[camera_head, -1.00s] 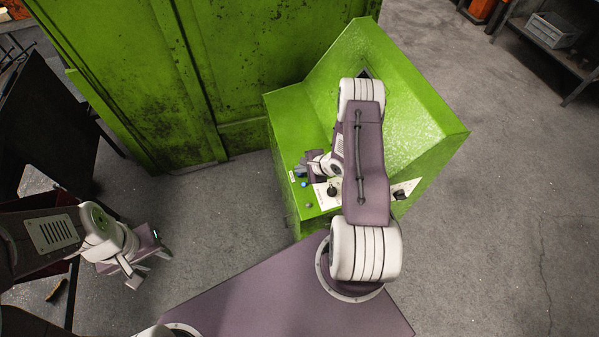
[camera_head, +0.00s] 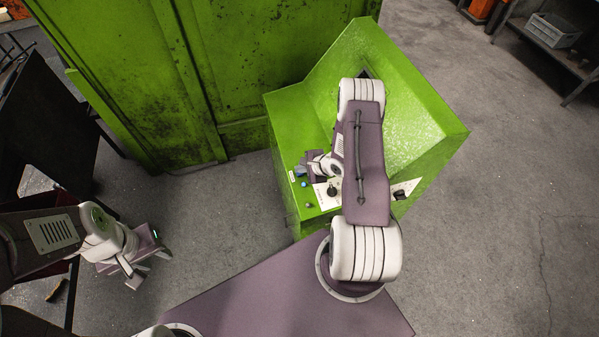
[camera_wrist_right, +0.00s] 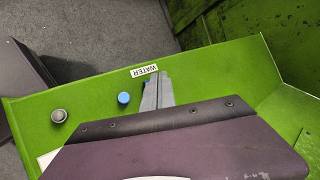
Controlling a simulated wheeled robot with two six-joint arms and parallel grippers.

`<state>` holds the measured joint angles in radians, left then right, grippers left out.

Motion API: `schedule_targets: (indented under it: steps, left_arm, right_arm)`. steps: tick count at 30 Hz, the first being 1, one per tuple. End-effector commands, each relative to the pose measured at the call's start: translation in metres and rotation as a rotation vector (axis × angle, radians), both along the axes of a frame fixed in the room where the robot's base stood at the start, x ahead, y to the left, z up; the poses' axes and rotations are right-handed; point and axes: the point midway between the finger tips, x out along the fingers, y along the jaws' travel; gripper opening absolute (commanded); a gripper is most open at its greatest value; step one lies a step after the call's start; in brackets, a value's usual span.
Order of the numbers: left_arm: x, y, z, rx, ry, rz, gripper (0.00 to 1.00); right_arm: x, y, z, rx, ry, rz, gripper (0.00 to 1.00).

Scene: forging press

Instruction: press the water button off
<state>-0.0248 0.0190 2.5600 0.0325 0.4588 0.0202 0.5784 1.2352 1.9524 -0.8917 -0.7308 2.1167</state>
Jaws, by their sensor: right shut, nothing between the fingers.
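The green control box (camera_head: 287,125) carries a white WATER label (camera_head: 292,176), also readable in the right wrist view (camera_wrist_right: 144,71). A blue button (camera_head: 304,184) sits near the label; it also shows in the right wrist view (camera_wrist_right: 124,98). My right gripper (camera_head: 299,170) is shut and empty over the panel. In the right wrist view its fingers (camera_wrist_right: 158,91) lie just right of the blue button and below the label, apart from the button in the picture. I cannot tell their height above the panel. My left gripper (camera_head: 148,268) is open and empty over the floor at left.
A grey button (camera_wrist_right: 59,115) lies left of the blue one in the right wrist view. A black knob (camera_head: 332,190) stands on a white plate, partly beside my right arm. A large green cabinet (camera_head: 140,75) stands behind the box.

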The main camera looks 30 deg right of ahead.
Motion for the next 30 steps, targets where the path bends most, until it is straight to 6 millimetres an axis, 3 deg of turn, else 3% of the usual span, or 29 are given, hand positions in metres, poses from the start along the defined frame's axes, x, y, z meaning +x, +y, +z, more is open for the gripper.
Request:
schedule_targets:
  steps: [7, 30]
  left_arm:
    - [0.0, 0.0, -0.004, 0.0, 0.0, 0.0, 0.36]
    - [0.0, 0.0, 0.008, 0.0, 0.0, 0.0, 0.36]
  right_arm:
    - [-0.001, -0.001, -0.009, 0.001, 0.001, 0.0, 0.0]
    - [0.0, 0.0, 0.002, 0.0, 0.0, 0.0, 0.0]
